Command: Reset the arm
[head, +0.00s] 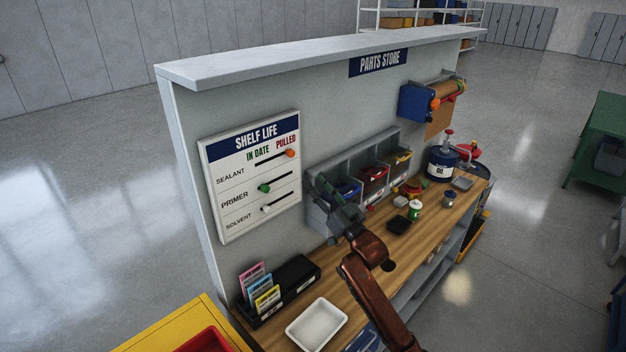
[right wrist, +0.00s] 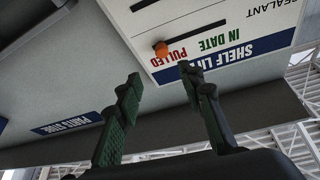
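My right arm (head: 372,262) reaches up from the bottom of the head view over the wooden bench. Its gripper (head: 322,190) is in front of the grey bins, to the right of the shelf life board (head: 250,178). In the right wrist view the two green fingers (right wrist: 160,88) stand wide apart with nothing between them. The board (right wrist: 225,45) shows upside down beyond the fingertips, with the orange sealant knob (right wrist: 161,48) near them. On the board, the orange knob (head: 290,153) is at the pulled end, and the green primer knob (head: 264,188) is toward the left. My left gripper is not in view.
Grey bins (head: 318,215) stand against the panel. A yellow cart (head: 200,325) is at the lower left.

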